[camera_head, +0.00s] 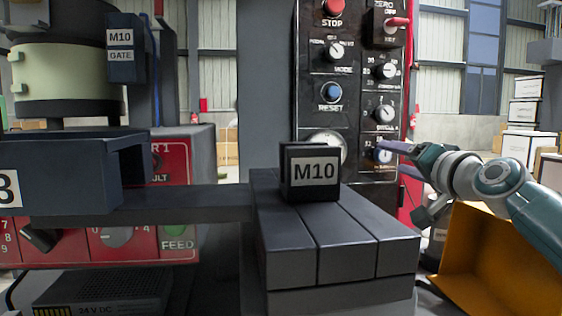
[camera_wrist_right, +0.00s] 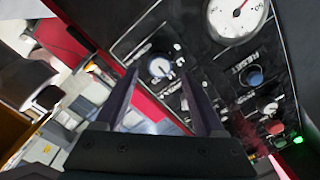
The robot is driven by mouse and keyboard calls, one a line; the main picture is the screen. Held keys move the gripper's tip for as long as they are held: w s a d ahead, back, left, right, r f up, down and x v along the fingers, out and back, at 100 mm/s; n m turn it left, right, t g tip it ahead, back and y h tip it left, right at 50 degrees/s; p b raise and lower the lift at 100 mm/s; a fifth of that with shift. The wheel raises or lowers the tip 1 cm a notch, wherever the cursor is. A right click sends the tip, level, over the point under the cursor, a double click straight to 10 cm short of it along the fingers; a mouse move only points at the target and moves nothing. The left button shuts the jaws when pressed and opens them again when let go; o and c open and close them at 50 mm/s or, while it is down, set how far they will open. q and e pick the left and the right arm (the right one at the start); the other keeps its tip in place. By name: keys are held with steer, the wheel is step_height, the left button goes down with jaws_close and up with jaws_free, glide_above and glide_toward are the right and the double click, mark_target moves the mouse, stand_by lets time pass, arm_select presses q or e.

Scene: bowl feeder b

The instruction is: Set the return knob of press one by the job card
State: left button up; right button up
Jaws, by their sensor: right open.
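A black control panel (camera_head: 362,95) with several knobs stands behind the block marked M10. Its labels are mostly too small to read, so I cannot tell for certain which knob is the return knob. My right gripper (camera_head: 388,148) comes in from the right, its fingers at the panel's lowest right knob (camera_head: 382,156), which they partly cover. In the right wrist view the open fingers (camera_wrist_right: 160,74) point at the panel, with a pale-faced knob (camera_wrist_right: 160,67) showing between the tips. I cannot tell whether they touch it. No readable job card shows. My left gripper is out of view.
A round gauge (camera_head: 328,146) sits left of the knob, partly behind the M10 block (camera_head: 311,172). A blue reset button (camera_head: 331,92) and red stop button (camera_head: 333,7) are above. An orange bin (camera_head: 480,262) stands below my right arm.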

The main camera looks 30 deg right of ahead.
mark_target(382, 155)
steer(key=shift+b+x, duration=0.45)
steer(key=shift+x, duration=0.85)
jaws_close()
